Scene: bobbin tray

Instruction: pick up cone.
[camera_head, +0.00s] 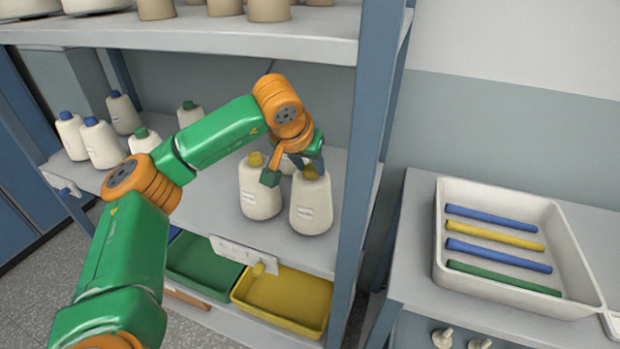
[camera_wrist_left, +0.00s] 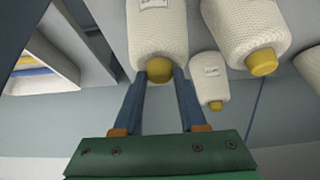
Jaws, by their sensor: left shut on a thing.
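My left gripper (camera_head: 306,169) reaches into the shelf and is shut on a white yarn cone (camera_head: 311,207) with a yellow tip. In the left wrist view, the blue fingers (camera_wrist_left: 161,75) sit on both sides of the yellow tip of this cone (camera_wrist_left: 158,35). The cone looks upright on the middle shelf; whether its base touches the shelf is hard to tell. A second yellow-tipped cone (camera_head: 260,190) stands to its left. A third, partly hidden behind, shows in the wrist view (camera_wrist_left: 211,80). My right gripper is out of view.
Cones with blue and green tips (camera_head: 101,143) stand at the left of the shelf (camera_head: 205,200). A blue-grey upright (camera_head: 362,150) is close right of the held cone. A white tray (camera_head: 575,255) with coloured rods lies at right. The upper shelf (camera_head: 200,37) hangs above.

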